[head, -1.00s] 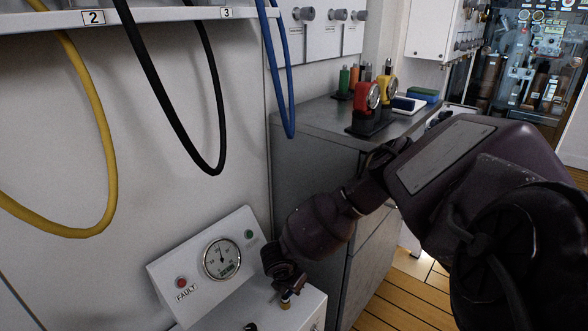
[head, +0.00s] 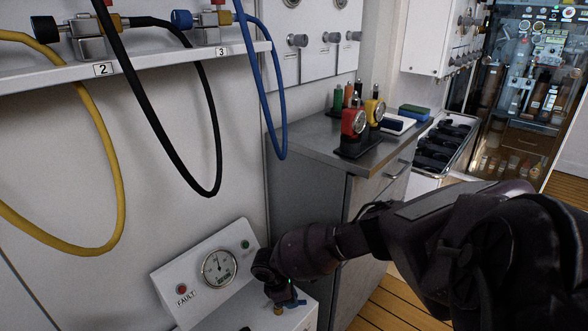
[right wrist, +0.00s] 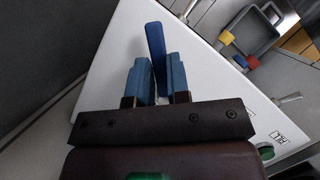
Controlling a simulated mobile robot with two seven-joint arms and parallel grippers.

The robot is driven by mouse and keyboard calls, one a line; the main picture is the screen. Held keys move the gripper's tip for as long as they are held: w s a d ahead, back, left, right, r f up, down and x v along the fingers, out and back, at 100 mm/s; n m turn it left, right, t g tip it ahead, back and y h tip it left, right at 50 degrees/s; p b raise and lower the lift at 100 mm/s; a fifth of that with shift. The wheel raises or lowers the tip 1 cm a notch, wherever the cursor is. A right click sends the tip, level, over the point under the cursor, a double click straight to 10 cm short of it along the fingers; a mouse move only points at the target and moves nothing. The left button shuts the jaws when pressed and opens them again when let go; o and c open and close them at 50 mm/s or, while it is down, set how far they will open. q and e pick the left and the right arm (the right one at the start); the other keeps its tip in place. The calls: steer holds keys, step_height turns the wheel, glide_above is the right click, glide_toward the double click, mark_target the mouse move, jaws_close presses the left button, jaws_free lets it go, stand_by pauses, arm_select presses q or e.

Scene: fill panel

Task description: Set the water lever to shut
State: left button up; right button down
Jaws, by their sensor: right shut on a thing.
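A white panel box (head: 160,280) with a gauge (head: 219,268), a red FAULT button and a green button stands at the bottom of the head view. My right gripper (head: 288,301) is low over the box's flat top, just right of the gauge. In the right wrist view my right gripper (right wrist: 158,82) has its two blue-padded fingers closed around a blue lever (right wrist: 155,42), which sticks up between them. The lever's base is hidden behind the gripper. A brass fitting (head: 278,311) shows beside the gripper. My left gripper is not in view.
Yellow (head: 105,160), black (head: 214,130) and blue (head: 279,110) hoses hang from a shelf above the box. A grey cabinet (head: 305,185) with red and yellow gauge devices on top stands close to the right of my gripper.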

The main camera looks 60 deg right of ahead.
steer(key=shift+s+a+r+m+y+p, duration=0.15)
steer(key=shift+a+m+y+p, duration=0.25)
steer(key=shift+m, duration=0.5)
steer(key=m, duration=0.2)
steer(key=shift+s+a+m+g+y+p, duration=0.2)
steer(key=shift+a+m+g+y+p, duration=0.1)
steer(key=shift+a+m+y+p, duration=0.1)
steer(key=shift+a+m+y, duration=0.25)
steer(key=shift+m+y, duration=0.05)
steer(key=shift+m, duration=0.5)
steer(key=shift+a+m+y+p, duration=0.2)
steer(key=shift+m+y+p, duration=0.15)
steer(key=shift+m, duration=0.25)
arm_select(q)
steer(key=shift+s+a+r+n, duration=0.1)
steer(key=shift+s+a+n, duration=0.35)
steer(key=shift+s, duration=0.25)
arm_select(e)
steer(key=shift+a+m+y, duration=0.2)
steer(key=shift+m+y, duration=0.05)
steer(key=shift+m, duration=0.45)
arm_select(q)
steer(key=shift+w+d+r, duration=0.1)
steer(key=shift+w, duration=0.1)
arm_select(e)
steer(key=c, duration=1.1)
jaws_free()
